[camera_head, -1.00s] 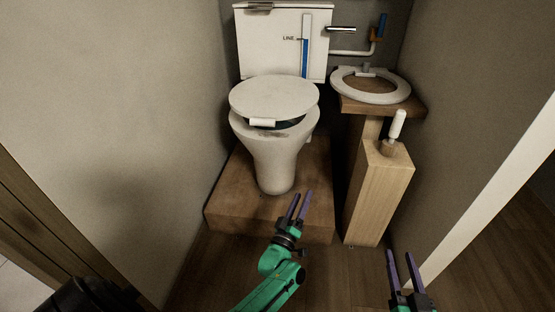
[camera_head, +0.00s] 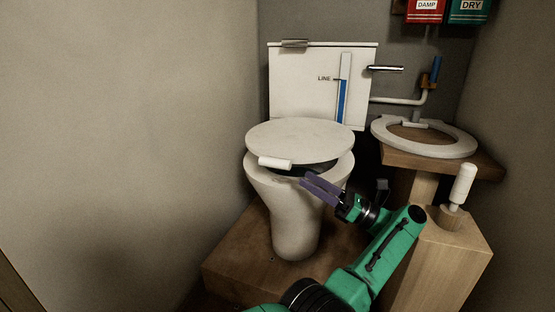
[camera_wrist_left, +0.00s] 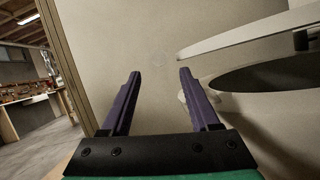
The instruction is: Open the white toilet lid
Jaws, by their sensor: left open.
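The white toilet lid (camera_head: 300,138) lies nearly flat over the toilet bowl (camera_head: 296,212), with a dark gap under its front edge. A white handle (camera_head: 275,163) sticks out at the lid's front left. My left gripper (camera_head: 306,181) is open and empty, its purple fingers pointing left just in front of the bowl rim, below and right of the handle. In the left wrist view the lid (camera_wrist_left: 250,35) is at the upper right, above the dark bowl opening, and beyond the open fingers (camera_wrist_left: 160,74). My right gripper is out of view.
A wooden stand (camera_head: 440,262) with a white brush handle (camera_head: 463,184) is at the right. A spare seat ring (camera_head: 462,146) lies on a shelf above it. The cistern (camera_head: 300,85) is behind. Walls close in on both sides; the wooden step (camera_head: 240,262) is clear at left.

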